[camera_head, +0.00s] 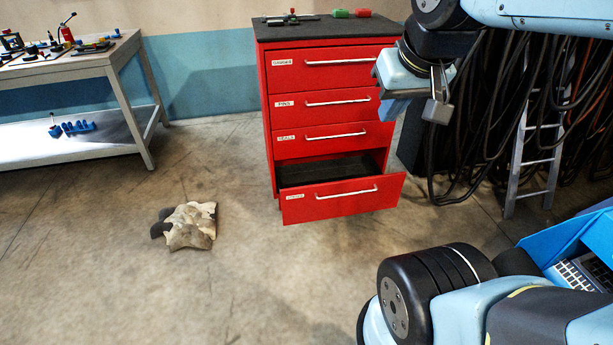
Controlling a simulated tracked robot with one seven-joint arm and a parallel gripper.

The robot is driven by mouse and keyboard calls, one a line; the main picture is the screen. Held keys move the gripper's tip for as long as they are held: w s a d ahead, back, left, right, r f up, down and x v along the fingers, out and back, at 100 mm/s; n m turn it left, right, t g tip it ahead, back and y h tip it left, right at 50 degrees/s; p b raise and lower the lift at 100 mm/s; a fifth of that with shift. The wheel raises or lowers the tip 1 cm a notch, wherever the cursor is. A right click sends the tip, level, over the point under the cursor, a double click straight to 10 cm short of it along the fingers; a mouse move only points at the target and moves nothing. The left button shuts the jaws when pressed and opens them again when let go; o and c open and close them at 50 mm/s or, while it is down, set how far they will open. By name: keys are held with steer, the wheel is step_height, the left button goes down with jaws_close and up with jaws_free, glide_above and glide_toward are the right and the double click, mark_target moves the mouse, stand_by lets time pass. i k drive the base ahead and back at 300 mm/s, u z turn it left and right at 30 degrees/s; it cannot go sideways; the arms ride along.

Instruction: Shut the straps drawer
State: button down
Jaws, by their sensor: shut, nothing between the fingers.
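A red drawer cabinet (262,110) with a dark top stands at centre. Its bottom drawer (340,197) is pulled partly out, with a silver bar handle (346,192) on its front. The dark inside shows and looks empty. This drawer's small white label (295,197) is too small to read surely. The three drawers above it are shut. My gripper (438,112) is shut and empty. It hangs in the air at the upper right, above the open drawer's level and in front of the upper drawers' right side in the picture. I cannot tell its exact distance from the cabinet.
A crumpled cloth or sack (188,226) lies on the floor left of the drawer. A workbench (70,63) with tools stands at the left. Dark hanging hoses (487,110) and a ladder (533,150) are at the right. The floor before the cabinet is clear.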

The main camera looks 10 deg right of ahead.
mark_target(356, 185)
steer(key=i, duration=0.85)
steer(key=z, duration=0.05)
